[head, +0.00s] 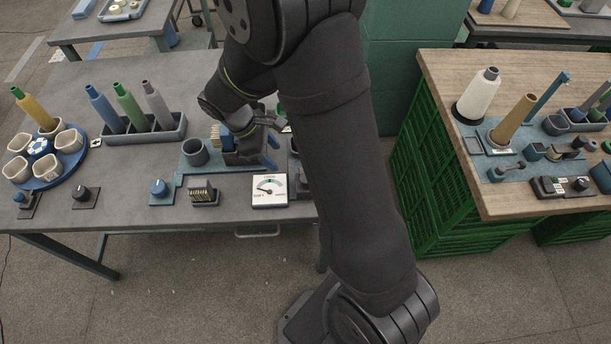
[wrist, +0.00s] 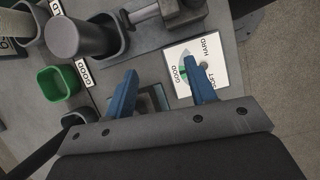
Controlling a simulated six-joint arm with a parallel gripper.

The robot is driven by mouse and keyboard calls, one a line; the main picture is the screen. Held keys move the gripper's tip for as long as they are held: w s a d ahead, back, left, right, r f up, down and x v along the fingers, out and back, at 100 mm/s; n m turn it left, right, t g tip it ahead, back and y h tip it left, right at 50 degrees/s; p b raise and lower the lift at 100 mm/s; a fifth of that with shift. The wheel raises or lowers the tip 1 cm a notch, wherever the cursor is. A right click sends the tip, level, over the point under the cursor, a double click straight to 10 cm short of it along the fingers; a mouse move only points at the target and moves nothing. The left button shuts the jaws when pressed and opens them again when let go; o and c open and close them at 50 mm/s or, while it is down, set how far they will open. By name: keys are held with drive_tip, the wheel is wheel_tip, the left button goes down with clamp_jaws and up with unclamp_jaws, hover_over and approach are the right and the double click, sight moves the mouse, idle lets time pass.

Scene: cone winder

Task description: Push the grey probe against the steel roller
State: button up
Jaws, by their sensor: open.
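My gripper (head: 272,150) is open, low over the right part of the grey table, and its two blue fingers also show in the wrist view (wrist: 159,66). A dark grey block (wrist: 152,102) lies partly hidden between and below the fingers; I cannot tell whether it is part of the probe. At the top of the wrist view, a grey metal piece (wrist: 182,14) with a short bright rod stands beyond the fingertips, apart from them. I cannot tell for sure which part is the probe or the steel roller. My arm hides much of this spot in the head view.
A white dial gauge (head: 270,189), marked soft, good and hard, stands close to the right finger in the wrist view (wrist: 190,60). A large grey cylinder (wrist: 76,38) and a green cup (wrist: 58,83) are to the left there. A blue knob (head: 158,188) is near the table's front edge.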

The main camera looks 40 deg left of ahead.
drive_tip(key=s+d+f+n+t+h, duration=0.1)
drive_tip(key=s+d, duration=0.1)
drive_tip(key=s, duration=0.1)
drive_tip(key=s+d+f+n+t+h, duration=0.1)
drive_tip(key=s+d+t, duration=0.1)
drive_tip(key=s, duration=0.1)
drive_tip(key=s+d+f+n+t, duration=0.1)
drive_tip(key=s+d+f+t, duration=0.1)
drive_tip(key=shift+s+d+n+h, duration=0.2)
drive_tip(key=shift+s+n+h, duration=0.2)
drive_tip(key=s+d+r+n+t+y, duration=0.1)
drive_tip(key=s+d+n+t+y, duration=0.3)
drive_tip(key=s+n+t+y, duration=0.45)
drive_tip(key=w, duration=0.6)
drive_tip(key=w+m+h, duration=0.1)
drive_tip(key=w, duration=0.5)
drive_tip(key=w+m+t+h, duration=0.1)
drive_tip(key=w, duration=0.5)
drive_tip(key=shift+w+r, duration=0.15)
drive_tip(key=shift+w, duration=0.2)
